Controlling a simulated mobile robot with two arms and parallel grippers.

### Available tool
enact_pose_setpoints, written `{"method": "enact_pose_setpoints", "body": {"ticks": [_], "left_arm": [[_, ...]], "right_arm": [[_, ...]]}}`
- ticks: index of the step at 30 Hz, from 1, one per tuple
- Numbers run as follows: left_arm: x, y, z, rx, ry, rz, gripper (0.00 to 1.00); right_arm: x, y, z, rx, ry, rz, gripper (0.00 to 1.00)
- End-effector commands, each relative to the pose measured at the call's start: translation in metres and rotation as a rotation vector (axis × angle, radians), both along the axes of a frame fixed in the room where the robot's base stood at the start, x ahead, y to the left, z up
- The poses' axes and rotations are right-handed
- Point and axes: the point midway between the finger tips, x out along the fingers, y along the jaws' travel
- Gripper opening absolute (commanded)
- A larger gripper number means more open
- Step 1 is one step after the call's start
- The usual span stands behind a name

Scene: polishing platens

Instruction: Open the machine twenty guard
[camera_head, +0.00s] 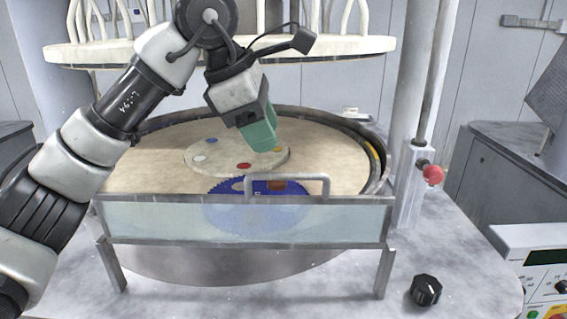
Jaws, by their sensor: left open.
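The guard (140,222) is a clear panel in a metal frame, standing upright across the front of the round polishing platen (140,178). A metal bar handle (288,180) rises from the middle of its top edge. My left gripper (262,140) has green fingers pointing down. It is open, above and behind the handle, apart from it, and over the platen. My right gripper is not in view. I cannot see a machine number.
A pale disc (210,158) with coloured spots and a blue toothed disc (225,186) lie on the platen. A post with a red knob (432,175) stands at right. A black dial (425,291) sits at front right. An upper plate (340,46) hangs above the platen.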

Motion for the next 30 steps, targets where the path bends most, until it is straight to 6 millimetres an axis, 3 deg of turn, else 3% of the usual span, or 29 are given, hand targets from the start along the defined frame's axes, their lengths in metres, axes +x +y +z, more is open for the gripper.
{"method": "enact_pose_setpoints", "body": {"ticks": [6,12,24,30], "left_arm": [[0.007,-0.017,-0.039,-0.001,0.004,-0.003,0.4],[0.012,-0.027,-0.061,-0.002,0.003,-0.003,0.4],[0.013,-0.03,-0.069,-0.004,0.001,-0.002,0.4],[0.013,-0.03,-0.069,-0.004,0.001,-0.002,0.09]], "right_arm": [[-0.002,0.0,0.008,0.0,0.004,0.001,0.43],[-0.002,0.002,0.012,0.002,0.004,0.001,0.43],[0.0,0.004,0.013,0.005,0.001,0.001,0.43],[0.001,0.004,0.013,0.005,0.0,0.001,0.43]]}}
